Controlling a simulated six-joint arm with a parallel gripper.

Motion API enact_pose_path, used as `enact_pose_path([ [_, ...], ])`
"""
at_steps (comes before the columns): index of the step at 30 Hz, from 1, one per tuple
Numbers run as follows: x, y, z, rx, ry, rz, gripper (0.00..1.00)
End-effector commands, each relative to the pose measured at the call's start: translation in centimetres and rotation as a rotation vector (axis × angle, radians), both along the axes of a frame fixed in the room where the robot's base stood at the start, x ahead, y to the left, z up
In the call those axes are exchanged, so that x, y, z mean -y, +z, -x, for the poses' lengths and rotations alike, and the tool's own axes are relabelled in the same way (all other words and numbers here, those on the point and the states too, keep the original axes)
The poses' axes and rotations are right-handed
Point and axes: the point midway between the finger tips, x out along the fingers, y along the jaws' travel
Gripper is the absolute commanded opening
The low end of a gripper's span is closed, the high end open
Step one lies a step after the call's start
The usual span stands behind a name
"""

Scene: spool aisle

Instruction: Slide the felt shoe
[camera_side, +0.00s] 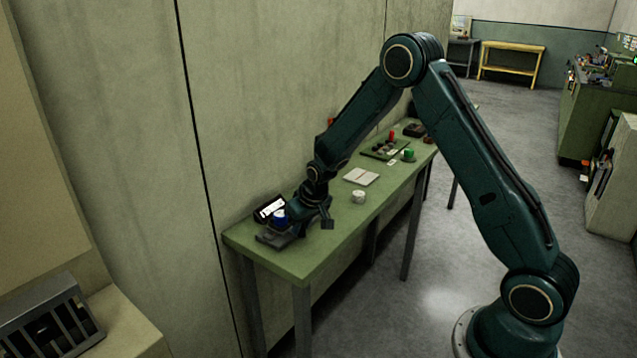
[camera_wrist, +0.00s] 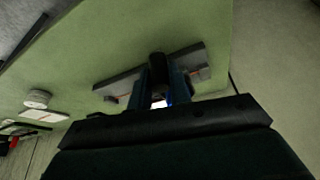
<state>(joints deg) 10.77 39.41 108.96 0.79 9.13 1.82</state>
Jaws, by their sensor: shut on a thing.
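My gripper (camera_wrist: 158,90) points down at the near left end of the green table. In the wrist view its fingers are closed around a small dark piece (camera_wrist: 156,65), which I take to be the felt shoe. A long grey bar (camera_wrist: 120,81) lies crosswise on the table under it.
On the green table (camera_side: 330,238), a white-and-black panel (camera_side: 268,208) stands by the wall. A pale round spool (camera_side: 358,196) and a white open booklet (camera_side: 361,177) lie farther along. A dark tray (camera_side: 383,150) and a green cylinder (camera_side: 409,155) are beyond. The table's front edge is clear.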

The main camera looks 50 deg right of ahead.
Motion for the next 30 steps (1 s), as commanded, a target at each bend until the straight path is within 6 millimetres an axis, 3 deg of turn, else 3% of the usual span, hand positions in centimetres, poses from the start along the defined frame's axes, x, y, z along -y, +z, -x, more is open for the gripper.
enact_pose_path([
  [15, 6.4, 0.1, 0.0, 0.001, -0.005, 0.001, 0.00],
  [26, 6.7, 0.1, 0.0, 0.002, -0.003, 0.002, 0.00],
  [27, 6.7, 0.1, 0.0, 0.002, -0.003, 0.002, 0.27],
  [30, 6.7, 0.1, 0.0, 0.001, -0.002, 0.002, 0.41],
])
